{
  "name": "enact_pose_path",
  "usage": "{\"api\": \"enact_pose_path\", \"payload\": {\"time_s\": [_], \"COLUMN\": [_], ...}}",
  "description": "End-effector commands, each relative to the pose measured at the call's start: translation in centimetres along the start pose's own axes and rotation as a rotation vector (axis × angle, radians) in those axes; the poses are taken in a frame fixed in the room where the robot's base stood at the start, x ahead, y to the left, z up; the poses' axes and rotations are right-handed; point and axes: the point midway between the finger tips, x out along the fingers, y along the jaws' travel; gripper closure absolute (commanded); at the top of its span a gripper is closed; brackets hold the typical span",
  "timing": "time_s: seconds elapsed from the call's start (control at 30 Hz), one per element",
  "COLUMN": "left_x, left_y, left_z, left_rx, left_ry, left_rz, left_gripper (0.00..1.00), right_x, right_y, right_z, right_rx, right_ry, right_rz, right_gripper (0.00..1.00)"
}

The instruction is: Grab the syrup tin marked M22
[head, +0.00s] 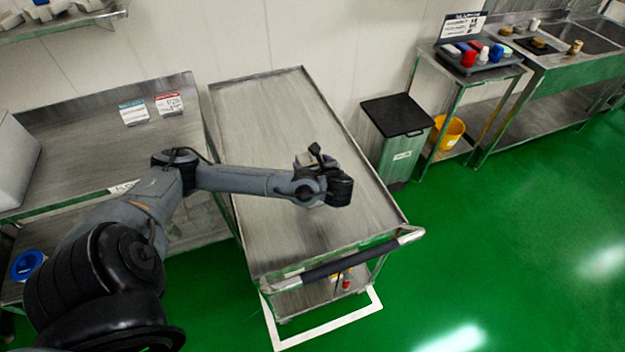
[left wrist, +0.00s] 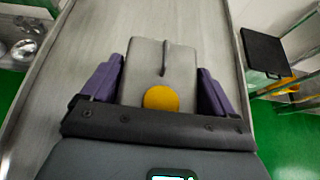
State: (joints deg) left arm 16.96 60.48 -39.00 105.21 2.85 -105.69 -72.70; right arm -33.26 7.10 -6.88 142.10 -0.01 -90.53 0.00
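A grey tin with a round yellow cap (left wrist: 160,98) and a thin raised handle sits between the two purple fingers of my left gripper (left wrist: 160,88) in the left wrist view. The fingers lie against its two sides, with no clear gap. No M22 mark is readable. In the head view my left gripper (head: 318,180) is over the steel cart (head: 270,110), and my wrist hides most of the tin. Whether the tin rests on the cart or hangs above it cannot be told. My right gripper is not in view.
The rest of the cart top is bare. A steel table (head: 70,150) with two label cards stands at left. A lidded bin (head: 397,135), a yellow bucket (head: 448,133) and a stand with a dark tray (head: 487,68) are at right. Green floor is open at front right.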

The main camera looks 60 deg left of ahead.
Motion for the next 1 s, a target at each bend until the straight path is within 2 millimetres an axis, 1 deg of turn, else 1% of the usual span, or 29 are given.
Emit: {"api": "enact_pose_path", "payload": {"time_s": [0.03, 0.4, 0.43, 0.77, 1.0], "left_x": [0.0, 0.0, -0.1, -0.2, -1.0], "left_y": [0.0, 0.0, -0.1, -0.1, -0.1], "left_z": [0.0, 0.0, 0.3, 0.5, 2.0], "left_rx": [0.0, 0.0, -0.005, -0.005, -0.006], "left_ry": [0.0, 0.0, -0.002, -0.001, -0.002], "left_rz": [0.0, 0.0, 0.0, -0.001, -0.001], "left_gripper": [0.38, 0.95, 0.98, 0.98, 0.98], "right_x": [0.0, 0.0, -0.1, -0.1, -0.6], "right_y": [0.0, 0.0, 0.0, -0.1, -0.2], "right_z": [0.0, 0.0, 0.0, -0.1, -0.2], "right_rx": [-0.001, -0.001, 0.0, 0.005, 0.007], "right_ry": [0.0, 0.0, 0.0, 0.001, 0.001], "right_rz": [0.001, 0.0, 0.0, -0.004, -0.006], "right_gripper": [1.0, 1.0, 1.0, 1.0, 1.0]}}
